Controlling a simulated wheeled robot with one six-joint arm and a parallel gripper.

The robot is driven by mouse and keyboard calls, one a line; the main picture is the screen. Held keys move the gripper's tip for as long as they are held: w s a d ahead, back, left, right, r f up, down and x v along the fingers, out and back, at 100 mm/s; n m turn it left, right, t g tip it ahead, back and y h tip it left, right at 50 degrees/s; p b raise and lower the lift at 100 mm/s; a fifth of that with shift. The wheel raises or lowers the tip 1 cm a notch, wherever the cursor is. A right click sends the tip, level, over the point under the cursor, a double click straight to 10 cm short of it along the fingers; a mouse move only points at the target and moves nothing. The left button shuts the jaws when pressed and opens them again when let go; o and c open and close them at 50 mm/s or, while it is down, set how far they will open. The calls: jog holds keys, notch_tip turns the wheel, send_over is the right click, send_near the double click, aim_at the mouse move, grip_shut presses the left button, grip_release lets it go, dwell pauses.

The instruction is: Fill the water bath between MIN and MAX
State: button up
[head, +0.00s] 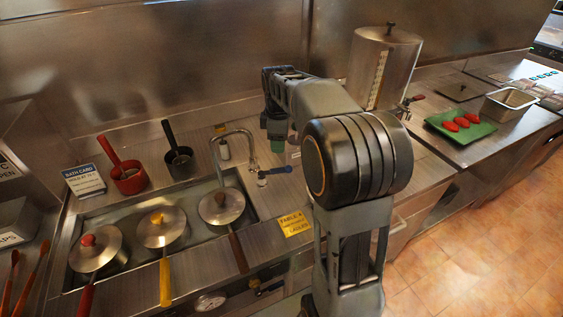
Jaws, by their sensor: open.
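The water bath (190,246) is a sunken steel basin at the left. Three lidded pots sit in it: one with a red handle (95,252), one with a yellow handle (161,228), one with a brown handle (222,206). A curved tap (238,134) stands at its back right corner. The water level and any MIN or MAX marks cannot be made out. My gripper (277,138) hangs open behind and right of the tap, above the lever, partly hidden by my arm.
A red pot (129,178) and a black pot (181,161) stand behind the bath, near a bath card (85,180). A yellow label (294,223) lies right of the bath. A steel urn (384,65), a green board with red items (461,127) and a steel pan (508,104) are at right.

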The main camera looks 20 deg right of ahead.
aim_at(282, 169)
jog(key=w+d+f+n, duration=0.1)
jog(key=f, duration=0.4)
jog(key=w+f+n+p, duration=0.1)
jog(key=f, duration=0.3)
jog(key=w+d+f+p, duration=0.1)
jog(key=f, duration=0.4)
jog(key=shift+w+d+f+n+g, duration=0.3)
jog(key=shift+d+f+n+g, duration=0.05)
jog(key=shift+n+g, duration=0.05)
grip_shut()
jog(key=shift+d, duration=0.1)
